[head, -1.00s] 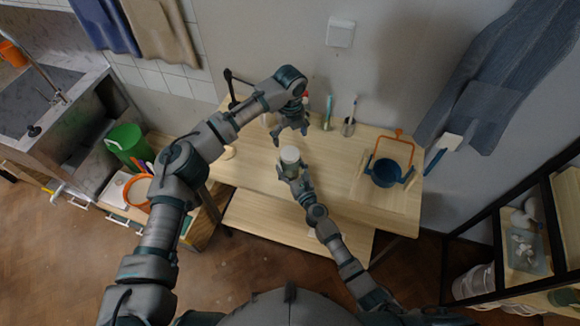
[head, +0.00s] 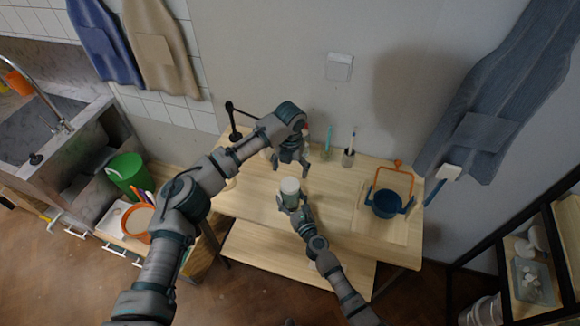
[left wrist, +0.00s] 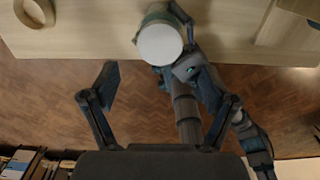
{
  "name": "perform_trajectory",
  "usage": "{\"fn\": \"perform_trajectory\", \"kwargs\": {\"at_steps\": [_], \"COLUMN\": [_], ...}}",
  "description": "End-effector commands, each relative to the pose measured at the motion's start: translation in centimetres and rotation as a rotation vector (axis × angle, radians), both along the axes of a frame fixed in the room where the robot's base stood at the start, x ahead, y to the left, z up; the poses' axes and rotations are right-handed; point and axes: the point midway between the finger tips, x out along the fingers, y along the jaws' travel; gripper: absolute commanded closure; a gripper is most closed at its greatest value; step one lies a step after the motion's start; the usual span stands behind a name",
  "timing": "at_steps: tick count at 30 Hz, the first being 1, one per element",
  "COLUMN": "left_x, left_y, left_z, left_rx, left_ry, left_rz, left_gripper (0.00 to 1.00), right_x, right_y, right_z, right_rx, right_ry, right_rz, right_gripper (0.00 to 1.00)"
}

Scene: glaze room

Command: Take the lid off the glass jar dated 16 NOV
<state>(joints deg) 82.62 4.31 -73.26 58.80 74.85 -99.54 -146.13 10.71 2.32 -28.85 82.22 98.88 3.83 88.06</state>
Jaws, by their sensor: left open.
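A glass jar with a white lid (head: 289,186) is near the front of the wooden table. In the left wrist view the round lid (left wrist: 160,43) shows from above and hides most of the jar. No date can be read on it. My right gripper (head: 291,203) has its fingers around the jar's body, below the lid. My left gripper (head: 293,167) is open and empty, behind and above the jar in the head view. In the left wrist view its two fingers (left wrist: 160,92) stand wide apart, with the lid beyond them and not between them.
The table (head: 330,236) has a blue pot (head: 387,203) with an orange handle frame on a board at right. Cups with tools (head: 348,158) stand at the back. A black stand (head: 235,134) is at back left. A ring-shaped object (left wrist: 35,12) lies on the table.

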Motion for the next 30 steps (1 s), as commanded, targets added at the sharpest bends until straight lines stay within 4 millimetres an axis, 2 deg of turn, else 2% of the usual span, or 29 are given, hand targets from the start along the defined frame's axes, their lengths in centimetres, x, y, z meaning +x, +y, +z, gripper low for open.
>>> {"fn": "perform_trajectory", "kwargs": {"at_steps": [6, 12, 16, 23, 24, 26, 30], "left_x": [-0.1, 0.0, 0.0, 0.0, 0.0, 0.0, 0.0], "left_y": [0.1, 0.0, 0.0, 0.0, 0.0, 0.0, 0.0], "left_z": [-3.7, -6.2, -7.0, -7.1, -7.1, -7.1, -7.1], "left_rx": [0.001, 0.001, 0.0, 0.0, 0.0, 0.0, 0.0], "left_ry": [0.003, 0.001, 0.001, 0.0, 0.0, 0.0, 0.0], "left_rz": [0.002, 0.003, 0.003, 0.003, 0.003, 0.003, 0.004], "left_gripper": [0.15, 0.15, 0.15, 0.15, 0.17, 0.32, 0.67], "right_x": [0.0, 0.0, 0.0, 0.0, 0.0, 0.0, 0.0], "right_y": [0.0, 0.0, 0.0, 0.0, 0.0, 0.0, 0.0], "right_z": [-0.1, -0.1, -0.1, -0.1, -0.1, -0.1, -0.1], "right_rx": [-0.001, -0.001, -0.001, 0.0, 0.0, 0.0, 0.0], "right_ry": [0.002, 0.002, 0.002, 0.002, 0.002, 0.002, 0.002], "right_rz": [0.0, 0.0, 0.0, 0.0, 0.0, 0.001, 0.001], "right_gripper": [1.0, 1.0, 1.0, 1.0, 1.0, 1.0, 1.0]}}
